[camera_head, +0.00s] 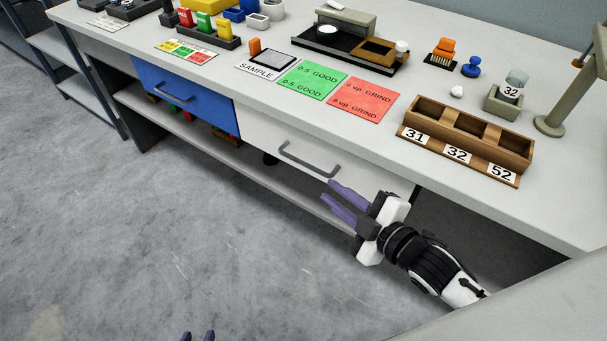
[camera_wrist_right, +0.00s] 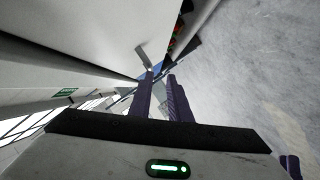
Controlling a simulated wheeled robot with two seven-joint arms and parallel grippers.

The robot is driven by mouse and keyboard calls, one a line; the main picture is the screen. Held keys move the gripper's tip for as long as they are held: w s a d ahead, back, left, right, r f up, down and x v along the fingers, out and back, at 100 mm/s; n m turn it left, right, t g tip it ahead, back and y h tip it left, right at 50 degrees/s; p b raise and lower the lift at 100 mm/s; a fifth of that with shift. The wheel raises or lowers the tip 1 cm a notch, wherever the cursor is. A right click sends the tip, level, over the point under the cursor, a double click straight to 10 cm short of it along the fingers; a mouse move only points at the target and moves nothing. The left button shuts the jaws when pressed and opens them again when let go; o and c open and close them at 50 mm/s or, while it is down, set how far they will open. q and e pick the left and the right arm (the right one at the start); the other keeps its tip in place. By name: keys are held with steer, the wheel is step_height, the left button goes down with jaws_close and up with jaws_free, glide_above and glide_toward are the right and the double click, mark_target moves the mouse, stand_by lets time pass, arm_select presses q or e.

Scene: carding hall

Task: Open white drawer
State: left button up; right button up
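The white drawer (camera_head: 262,132) is under the worktop, right of a blue drawer, its front looking flush with the desk. Its grey bar handle (camera_head: 308,160) shows in the head view. My right gripper (camera_head: 328,190) is just below and right of the handle, apart from it, with its purple fingers pointing up-left. The fingers are spread with nothing between them; they also show in the right wrist view (camera_wrist_right: 162,88).
The blue drawer (camera_head: 181,96) has its own handle. A lower shelf (camera_head: 225,152) runs beneath the drawers. The worktop holds a wooden numbered tray (camera_head: 468,128), green (camera_head: 311,80) and red (camera_head: 364,100) cards, and a scale (camera_head: 335,45). The floor in front is clear.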

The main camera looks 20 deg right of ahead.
mark_target(309, 168)
steer(key=shift+n+t, duration=0.4)
steer(key=shift+n, duration=0.5)
steer(key=x, duration=0.3)
steer(key=r+x, duration=0.1)
steer(key=x, duration=0.3)
steer(key=b+x, duration=0.1)
steer(key=x, duration=0.3)
steer(key=shift+w+r, duration=0.25)
steer(key=shift+r, duration=0.1)
arm_select(q)
steer(key=shift+w+d+f, duration=0.15)
steer(key=shift+w+d, duration=0.1)
steer(key=shift+w, duration=0.35)
